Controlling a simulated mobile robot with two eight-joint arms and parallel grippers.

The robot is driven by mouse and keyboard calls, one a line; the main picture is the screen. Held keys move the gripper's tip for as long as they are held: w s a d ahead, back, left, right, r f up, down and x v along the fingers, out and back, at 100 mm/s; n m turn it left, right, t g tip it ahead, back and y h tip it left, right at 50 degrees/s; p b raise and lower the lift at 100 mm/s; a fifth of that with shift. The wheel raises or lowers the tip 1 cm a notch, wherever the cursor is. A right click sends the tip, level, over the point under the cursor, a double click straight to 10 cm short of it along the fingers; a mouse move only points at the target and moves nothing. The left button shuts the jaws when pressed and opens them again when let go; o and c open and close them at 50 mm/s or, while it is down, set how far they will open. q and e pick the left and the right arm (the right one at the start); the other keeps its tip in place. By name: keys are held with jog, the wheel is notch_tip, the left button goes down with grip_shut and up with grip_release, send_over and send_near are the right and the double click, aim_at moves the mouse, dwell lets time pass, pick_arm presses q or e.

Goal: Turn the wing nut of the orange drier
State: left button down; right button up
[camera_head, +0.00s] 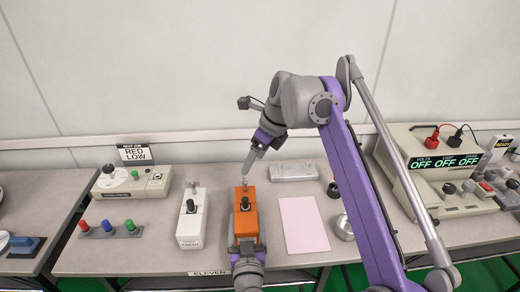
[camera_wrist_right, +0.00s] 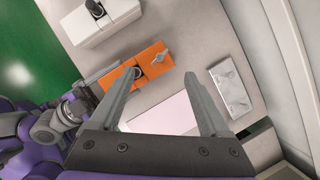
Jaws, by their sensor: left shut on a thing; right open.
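The orange drier (camera_head: 247,224) is a box with a dark round knob on top, standing on the grey bench. My right gripper (camera_head: 246,172) is open, pointing down over the far end of the drier. In the right wrist view its fingers (camera_wrist_right: 164,78) are spread with nothing between them; the wing nut appears beyond the tips.
A similar white drier (camera_head: 191,225) stands left of the orange one. A pink sheet (camera_head: 303,224) lies to the right, with a silver block (camera_head: 294,171) behind it. A beige meter (camera_head: 428,160) stands further right. A "RED LOW" sign (camera_head: 135,153) stands back left.

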aim_at(244, 178)
jog(key=shift+v, duration=1.85)
jog(key=c, duration=0.4)
jog(key=shift+n, duration=0.6)
jog(key=shift+c, duration=0.8)
jog(key=w+a+f+n+h, duration=0.1)
jog(key=f+n, duration=0.2)
jog(key=n, duration=0.5)
jog(key=w+a+f+n+t, duration=0.1)
jog(key=f+n, duration=0.3)
jog(key=n, duration=0.5)
jog(key=w+a+f+n+h, duration=0.1)
jog(key=f+n, duration=0.3)
jog(key=n, duration=0.5)
jog(key=shift+a+f+t+h, duration=0.1)
jog(key=shift+a+t+h, duration=0.25)
jog(key=shift+a, duration=0.25)
